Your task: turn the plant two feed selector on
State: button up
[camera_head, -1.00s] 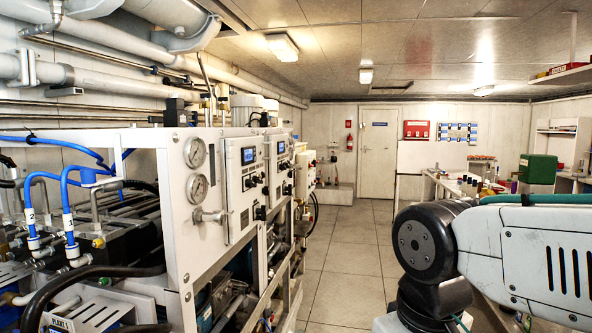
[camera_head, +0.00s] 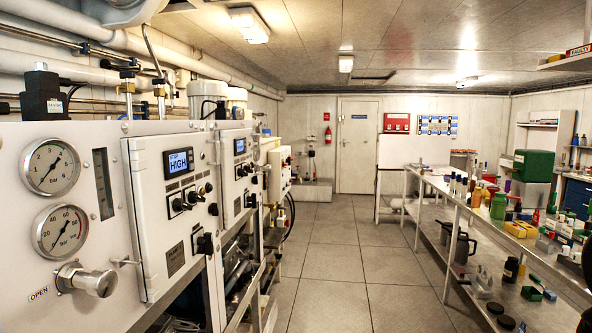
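Two white control panels stand one behind the other on the left. My gripper is not in view.
Two round gauges (camera_head: 50,166) and a metal valve knob (camera_head: 92,281) beside an "OPEN" label are close on the left. The tiled aisle (camera_head: 340,260) is clear to the door (camera_head: 357,145). A crowded workbench (camera_head: 470,210) lines the right side.

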aim_at(240, 172)
jog(key=u, duration=0.15)
jog(key=i, duration=1)
jog(key=u, duration=0.85)
